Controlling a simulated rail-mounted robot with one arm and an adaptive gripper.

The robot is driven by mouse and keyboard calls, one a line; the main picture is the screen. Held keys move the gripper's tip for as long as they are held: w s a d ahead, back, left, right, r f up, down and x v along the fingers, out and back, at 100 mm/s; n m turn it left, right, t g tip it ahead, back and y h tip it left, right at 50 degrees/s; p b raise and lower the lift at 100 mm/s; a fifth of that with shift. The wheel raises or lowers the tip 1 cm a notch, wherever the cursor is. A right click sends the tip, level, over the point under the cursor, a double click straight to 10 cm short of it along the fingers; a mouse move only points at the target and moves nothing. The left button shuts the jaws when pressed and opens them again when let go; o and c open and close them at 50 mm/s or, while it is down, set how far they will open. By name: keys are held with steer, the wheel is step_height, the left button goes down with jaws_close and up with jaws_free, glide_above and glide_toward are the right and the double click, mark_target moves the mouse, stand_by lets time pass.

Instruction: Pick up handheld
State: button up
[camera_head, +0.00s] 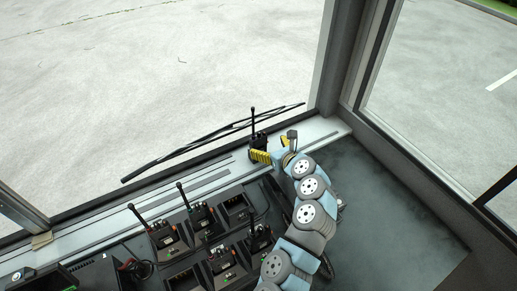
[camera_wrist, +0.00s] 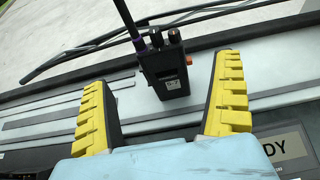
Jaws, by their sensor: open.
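A black handheld radio (camera_head: 258,140) with a long antenna stands upright on the pale ledge under the front window. In the wrist view the handheld (camera_wrist: 165,73) shows knobs on top and a small label on its face. My gripper (camera_head: 273,150) is close to it at the ledge, with yellow-padded fingers spread. In the wrist view my open gripper (camera_wrist: 163,92) has one finger on each side of the handheld, with clear gaps to both. The handheld is at or just beyond the fingertips; I cannot tell which. Nothing is held.
Several other handhelds, such as one by the ledge (camera_head: 200,213), stand in a dark charger bank (camera_head: 208,245) at lower left. One charger slot (camera_head: 237,208) looks empty. A wiper (camera_head: 205,143) lies outside the window. The dark surface (camera_head: 400,215) at right is clear.

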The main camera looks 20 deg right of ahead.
mark_target(260, 139)
steer(key=shift+x, duration=0.95)
steer(key=shift+w, duration=0.15)
steer(key=shift+w, duration=0.2)
steer(key=shift+w+f+p, duration=0.1)
steer(key=shift+w+p, duration=0.3)
steer(key=shift+w, duration=0.1)
steer(key=shift+x, duration=1)
steer(key=shift+w+a, duration=0.15)
steer(key=shift+w, duration=0.25)
steer(key=shift+w+f, duration=0.2)
steer(key=shift+w, duration=0.1)
